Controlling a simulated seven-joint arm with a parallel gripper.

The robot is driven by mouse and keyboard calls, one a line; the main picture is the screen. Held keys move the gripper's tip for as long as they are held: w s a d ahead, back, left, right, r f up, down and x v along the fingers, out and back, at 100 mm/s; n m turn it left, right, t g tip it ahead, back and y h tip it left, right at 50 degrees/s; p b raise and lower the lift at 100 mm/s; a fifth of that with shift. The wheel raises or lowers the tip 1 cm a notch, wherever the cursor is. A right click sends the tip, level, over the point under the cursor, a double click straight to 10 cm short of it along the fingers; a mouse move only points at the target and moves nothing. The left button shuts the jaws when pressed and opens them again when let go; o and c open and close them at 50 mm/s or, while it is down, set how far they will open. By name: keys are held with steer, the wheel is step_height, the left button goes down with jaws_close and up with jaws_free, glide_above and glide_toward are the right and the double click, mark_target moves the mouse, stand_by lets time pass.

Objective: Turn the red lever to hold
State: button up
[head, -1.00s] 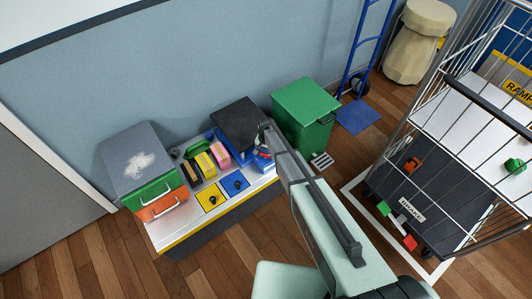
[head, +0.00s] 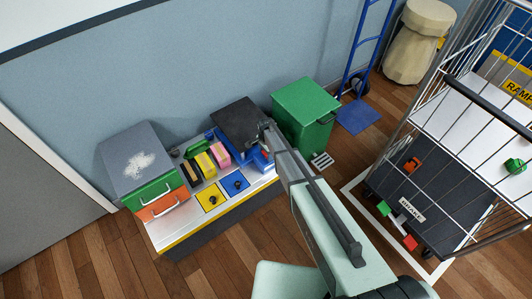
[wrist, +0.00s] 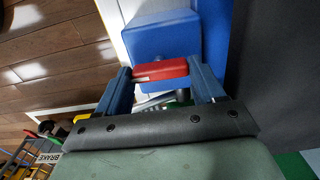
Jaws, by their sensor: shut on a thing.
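The red lever (wrist: 160,70) lies between the two blue-grey fingers of my gripper (wrist: 161,76) in the wrist view. The fingers are shut on it, one at each end of the red bar. Behind it is a blue box (wrist: 163,36), which also shows in the head view (head: 257,161) at the right end of the bench. In the head view my arm and dark wrist hide most of the lever and fingers. I cannot read any hold marking.
The bench (head: 170,234) carries a grey-topped drawer unit (head: 135,160), yellow and blue knob plates (head: 211,197) and a black box (head: 237,121). A green bin (head: 304,112) stands close right of my wrist. A wire cage trolley (head: 440,150) stands further right.

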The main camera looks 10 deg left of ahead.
steer(key=m, duration=0.7)
stand_by(0.7)
steer(key=o, duration=0.8)
steer(key=shift+c, duration=0.2)
steer(key=shift+r, duration=0.1)
step_height(320, 180, up, 14)
steer(key=shift+f, duration=0.2)
